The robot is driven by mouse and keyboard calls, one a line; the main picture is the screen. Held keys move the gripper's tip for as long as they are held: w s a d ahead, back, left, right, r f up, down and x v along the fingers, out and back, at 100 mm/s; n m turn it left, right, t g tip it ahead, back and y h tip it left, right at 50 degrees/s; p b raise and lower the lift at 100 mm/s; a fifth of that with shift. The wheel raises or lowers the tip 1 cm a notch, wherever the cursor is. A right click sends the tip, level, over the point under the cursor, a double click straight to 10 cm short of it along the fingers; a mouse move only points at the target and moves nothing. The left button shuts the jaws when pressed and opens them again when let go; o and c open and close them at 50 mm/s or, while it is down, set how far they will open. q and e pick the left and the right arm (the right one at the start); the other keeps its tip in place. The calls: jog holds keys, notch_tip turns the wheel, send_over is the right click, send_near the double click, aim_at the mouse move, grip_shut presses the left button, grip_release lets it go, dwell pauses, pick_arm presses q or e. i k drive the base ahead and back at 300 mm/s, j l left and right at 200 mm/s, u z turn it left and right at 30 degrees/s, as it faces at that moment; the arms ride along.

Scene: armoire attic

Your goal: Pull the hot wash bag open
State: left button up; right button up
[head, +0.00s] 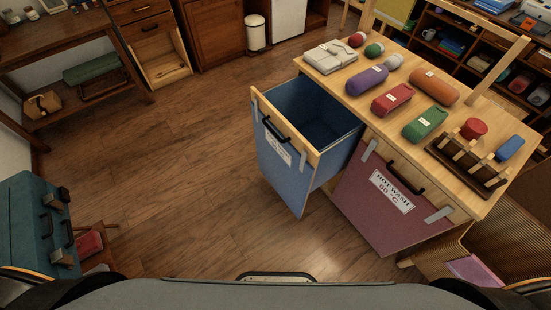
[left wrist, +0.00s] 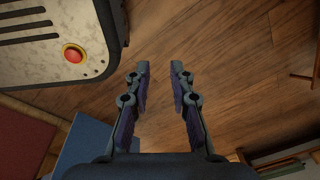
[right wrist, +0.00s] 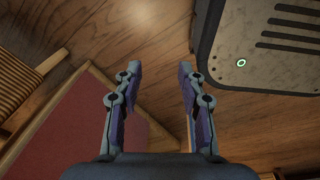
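The hot wash bag (head: 372,208) is a dark red tilt-out bag on the right of the sorting unit. It has a white "HOT WASH 60 °C" label (head: 392,190) and a black handle (head: 406,180), and it sits shut under the wooden top. My left gripper (left wrist: 159,68) is open and empty above the wooden floor in the left wrist view. My right gripper (right wrist: 160,68) is open and empty in the right wrist view, with a dark red surface below and left of it. Neither gripper shows in the head view.
A blue bag (head: 278,160) beside it on the left stands pulled open. Rolled cloths and a wooden rack (head: 468,165) lie on the wooden top (head: 345,80). A wicker chair (head: 510,240) stands close at the right. A teal case (head: 35,225) is at the left. The middle floor is clear.

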aim_at(391, 203)
jog(key=z, duration=1.4)
